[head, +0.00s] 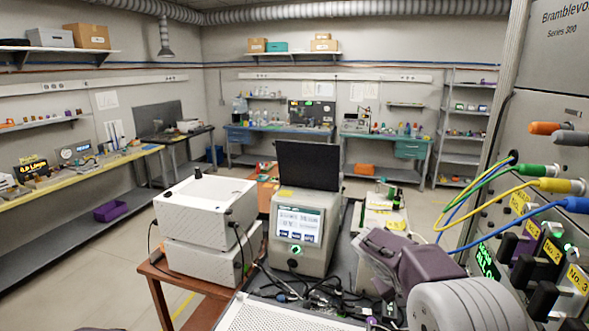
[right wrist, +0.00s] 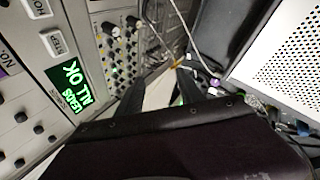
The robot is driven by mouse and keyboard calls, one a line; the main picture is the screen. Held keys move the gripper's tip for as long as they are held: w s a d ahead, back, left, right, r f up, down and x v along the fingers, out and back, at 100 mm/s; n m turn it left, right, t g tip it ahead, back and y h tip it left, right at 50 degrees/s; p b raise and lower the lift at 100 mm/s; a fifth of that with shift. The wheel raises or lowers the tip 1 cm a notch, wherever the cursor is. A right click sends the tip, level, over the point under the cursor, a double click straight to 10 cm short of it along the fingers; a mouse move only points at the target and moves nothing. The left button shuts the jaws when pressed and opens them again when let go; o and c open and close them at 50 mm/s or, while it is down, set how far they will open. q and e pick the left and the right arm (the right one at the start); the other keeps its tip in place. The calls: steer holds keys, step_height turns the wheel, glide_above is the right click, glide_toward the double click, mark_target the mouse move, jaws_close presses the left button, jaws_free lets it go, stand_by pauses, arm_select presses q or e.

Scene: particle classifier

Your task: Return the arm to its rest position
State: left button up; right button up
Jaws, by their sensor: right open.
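My right arm (head: 405,268), with purple and pale grey links, comes in at the lower right of the head view, in front of the tall grey cabinet. Its gripper cannot be made out there. In the right wrist view my right gripper (right wrist: 165,92) shows two dark fingers spread apart with nothing between them. The fingers point toward the gap between the cabinet panel (right wrist: 25,150) and the table with a white perforated plate (right wrist: 285,50). My left gripper is in neither view.
The cabinet (head: 555,75) stands close on the right, with green, yellow and blue cables (head: 490,205) looping out. A screened instrument (head: 300,235) and stacked white boxes (head: 208,210) stand in front. The display (right wrist: 72,88) reads "LEADS ALL OK".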

steer(key=s+a+f+y, duration=0.2)
steer(key=s+a+f, duration=0.2)
steer(key=s, duration=0.2)
steer(key=s+a+f+m+y, duration=0.1)
steer(key=s+a+f+y, duration=0.2)
steer(key=s, duration=0.4)
steer(key=s+a+f+m+y, duration=0.1)
steer(key=s+a+f+y, duration=0.1)
steer(key=s+a+f, duration=0.3)
steer(key=shift+s+f+g, duration=0.4)
steer(key=shift+s+f, duration=0.15)
steer(key=shift+s, duration=0.7)
